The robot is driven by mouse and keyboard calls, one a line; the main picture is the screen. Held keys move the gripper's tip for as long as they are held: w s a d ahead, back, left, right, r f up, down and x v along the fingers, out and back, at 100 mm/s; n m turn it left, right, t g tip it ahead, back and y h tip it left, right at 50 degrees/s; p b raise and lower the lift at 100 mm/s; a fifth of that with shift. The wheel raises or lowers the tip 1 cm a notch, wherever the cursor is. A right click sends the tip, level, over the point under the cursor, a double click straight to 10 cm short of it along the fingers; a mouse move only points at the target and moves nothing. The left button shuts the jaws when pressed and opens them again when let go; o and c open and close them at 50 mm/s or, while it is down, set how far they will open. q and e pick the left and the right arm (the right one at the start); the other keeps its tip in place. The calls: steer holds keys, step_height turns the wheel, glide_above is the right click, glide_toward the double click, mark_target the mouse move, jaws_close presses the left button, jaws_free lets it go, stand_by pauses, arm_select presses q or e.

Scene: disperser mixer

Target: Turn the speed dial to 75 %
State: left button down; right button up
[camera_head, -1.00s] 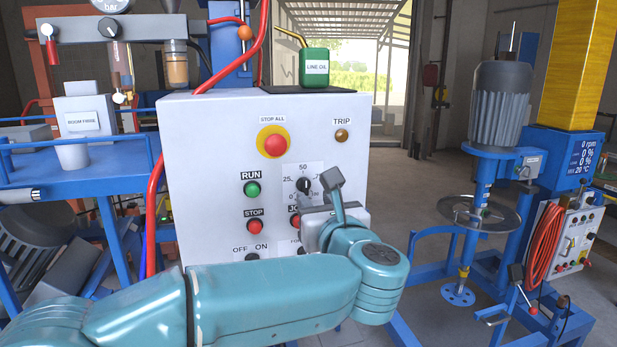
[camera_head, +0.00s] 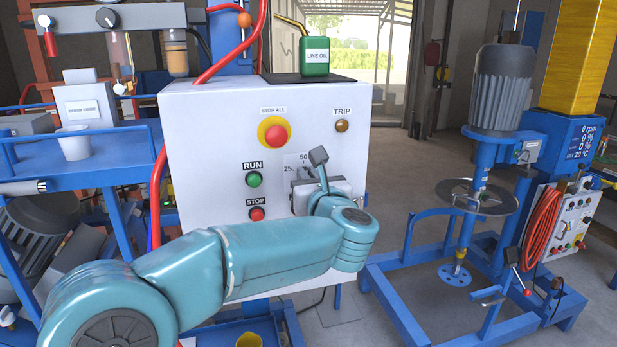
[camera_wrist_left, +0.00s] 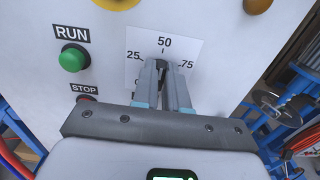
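The speed dial (camera_wrist_left: 162,66) is a small dark knob on a white scale plate (camera_wrist_left: 190,48) marked 25, 50 and 75. It sits on the front of a white control box (camera_head: 210,150). In the wrist view the knob is at the fingertips of my left gripper (camera_wrist_left: 162,74), between its two narrowly spaced fingers, and is partly hidden. Its exact pointing is hard to read; it looks near 50. I cannot tell whether the fingers press on it. In the head view my left gripper (camera_head: 318,190) covers the dial. My right gripper is not in view.
The green RUN button (camera_head: 254,179) and red STOP button (camera_head: 257,214) are left of the dial. The red STOP ALL button (camera_head: 275,135) and TRIP lamp (camera_head: 342,126) are above. An oil can (camera_head: 314,58) stands on top. The mixer (camera_head: 480,190), with its display (camera_head: 585,145), stands right.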

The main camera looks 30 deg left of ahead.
arm_select(q)
steer(key=shift+m+b, duration=0.3)
steer(key=shift+w+d+f+m+b, duration=0.1)
steer(key=shift+m+b, duration=0.05)
steer(key=shift+m, duration=1.9)
steer(key=shift+w+d+m+b, duration=0.1)
steer(key=shift+m+b, duration=0.05)
steer(key=shift+m, duration=1.95)
steer(key=shift+w+d+f+m+b, duration=0.1)
steer(key=shift+m+b, duration=0.05)
steer(key=shift+m, duration=1.9)
steer(key=c, duration=1.2)
jaws_free()
steer(key=shift+o, duration=0.2)
